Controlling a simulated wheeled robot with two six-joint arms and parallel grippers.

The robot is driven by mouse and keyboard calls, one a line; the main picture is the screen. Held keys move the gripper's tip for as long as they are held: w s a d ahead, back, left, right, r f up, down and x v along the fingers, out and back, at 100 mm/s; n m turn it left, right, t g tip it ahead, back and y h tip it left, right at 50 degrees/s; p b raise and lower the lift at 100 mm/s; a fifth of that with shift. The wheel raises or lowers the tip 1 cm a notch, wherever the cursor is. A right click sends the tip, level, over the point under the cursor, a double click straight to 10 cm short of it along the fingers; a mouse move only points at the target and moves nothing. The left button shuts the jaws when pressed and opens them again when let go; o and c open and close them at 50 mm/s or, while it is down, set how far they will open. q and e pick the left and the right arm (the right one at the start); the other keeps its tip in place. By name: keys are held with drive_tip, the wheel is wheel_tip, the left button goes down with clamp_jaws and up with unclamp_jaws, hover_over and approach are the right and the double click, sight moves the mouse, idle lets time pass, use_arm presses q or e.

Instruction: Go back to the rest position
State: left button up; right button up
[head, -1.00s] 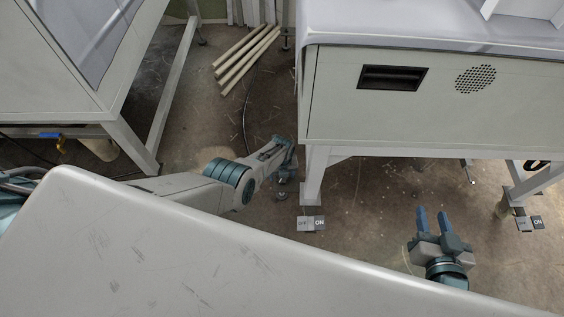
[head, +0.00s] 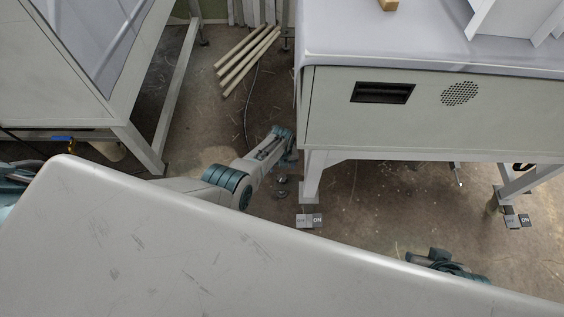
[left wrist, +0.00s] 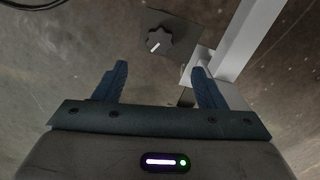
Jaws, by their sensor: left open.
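My left arm comes in from the left in the head view. Its gripper (head: 284,143) hangs low over the floor beside the machine's front leg, and its fingers are hard to make out there. In the left wrist view the left gripper (left wrist: 162,72) points down at the floor with its two blue fingers wide apart and nothing between them. My right gripper (head: 430,258) is at the lower right of the head view, mostly hidden behind the large pale surface in the foreground. Its fingers cannot be made out.
Another machine (head: 60,95) stands at the left. Poles (head: 248,60) lie on the floor between. A dark knob (left wrist: 158,38) shows near a white leg (left wrist: 245,40).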

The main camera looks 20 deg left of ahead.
drive_tip(key=shift+s+d+r, duration=0.15)
drive_tip(key=shift+d+r, duration=0.05)
idle(0.6)
